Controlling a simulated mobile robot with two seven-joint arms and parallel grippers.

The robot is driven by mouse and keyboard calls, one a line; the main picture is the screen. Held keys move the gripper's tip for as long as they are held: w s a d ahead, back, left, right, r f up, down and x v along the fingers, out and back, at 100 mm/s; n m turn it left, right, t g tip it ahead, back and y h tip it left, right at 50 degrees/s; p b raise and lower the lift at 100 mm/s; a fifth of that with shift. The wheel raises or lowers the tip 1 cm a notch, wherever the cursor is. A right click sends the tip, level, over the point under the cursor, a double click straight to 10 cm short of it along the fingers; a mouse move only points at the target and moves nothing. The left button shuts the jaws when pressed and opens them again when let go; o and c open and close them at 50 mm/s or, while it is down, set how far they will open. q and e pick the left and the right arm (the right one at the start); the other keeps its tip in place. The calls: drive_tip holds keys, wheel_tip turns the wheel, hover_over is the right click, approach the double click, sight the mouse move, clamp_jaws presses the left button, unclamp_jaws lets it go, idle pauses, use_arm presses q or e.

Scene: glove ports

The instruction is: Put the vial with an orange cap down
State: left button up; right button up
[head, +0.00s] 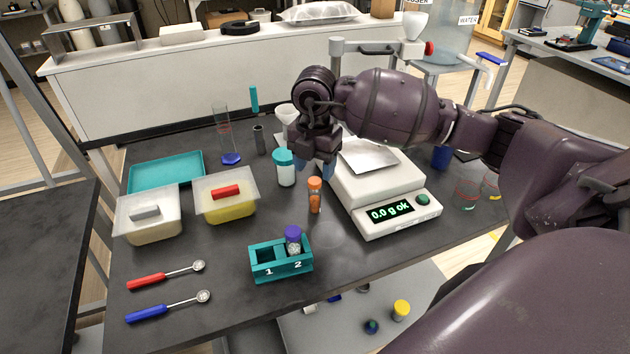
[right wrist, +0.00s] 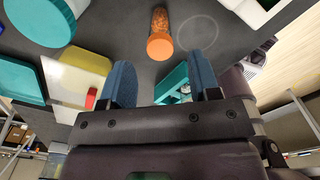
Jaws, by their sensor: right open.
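The vial with an orange cap (head: 314,196) stands upright on the dark bench, just left of the balance. It also shows in the right wrist view (right wrist: 160,36), beyond the fingertips and apart from them. My right gripper (head: 314,168) is open and empty, behind and above the vial; its two blue fingers show in the right wrist view (right wrist: 163,82). A faint ring mark (head: 322,233) lies on the bench in front of the vial. My left gripper is not in view.
A teal rack (head: 268,274) marked 1 and 2 holds a purple-capped vial (head: 293,240) in slot 2. The balance (head: 390,205) reads 0.0 g. A teal-lidded jar (head: 285,170) stands close left of my gripper. Two tubs, a teal tray (head: 166,172) and two scoops lie left.

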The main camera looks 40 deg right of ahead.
wheel_tip(320, 180, up, 5)
drive_tip(key=shift+f, duration=0.2)
drive_tip(key=shift+r, duration=0.25)
idle(0.4)
